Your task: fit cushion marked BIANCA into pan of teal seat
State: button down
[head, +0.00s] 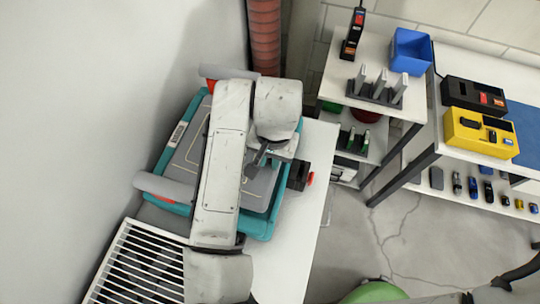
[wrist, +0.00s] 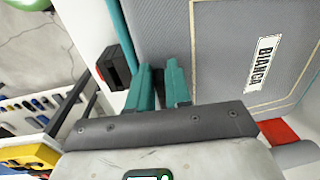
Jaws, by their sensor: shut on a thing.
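The grey cushion with the white BIANCA label (wrist: 263,62) fills much of the wrist view. In the head view the grey cushion (head: 190,148) lies over the teal seat (head: 262,226), inside its teal rim as seen from above. I cannot tell whether it sits fully down in the pan. A teal strip of the seat (wrist: 117,22) shows beside the cushion in the wrist view. My gripper (wrist: 162,72) is shut on the cushion at its near edge; the exact grip is partly hidden. In the head view my arm covers the middle of the cushion.
A grey armrest (head: 165,187) flanks the seat. A black block with a red knob (head: 300,176) is at its right, on a white table (head: 300,245). A white slatted grate (head: 135,265) lies lower left. Shelving with a blue bin (head: 410,52) and yellow case (head: 478,133) stands right.

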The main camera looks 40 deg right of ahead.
jog(key=shift+f, duration=0.15)
jog(key=shift+f+b, duration=0.35)
jog(key=shift+b, duration=0.05)
jog(key=shift+f+b, duration=0.3)
jog(key=shift+f, duration=0.1)
dwell(0.4)
jog(key=c, duration=1)
grip_release()
jog(key=shift+o, duration=0.4)
jog(key=o, duration=0.5)
jog(key=shift+r, duration=0.1)
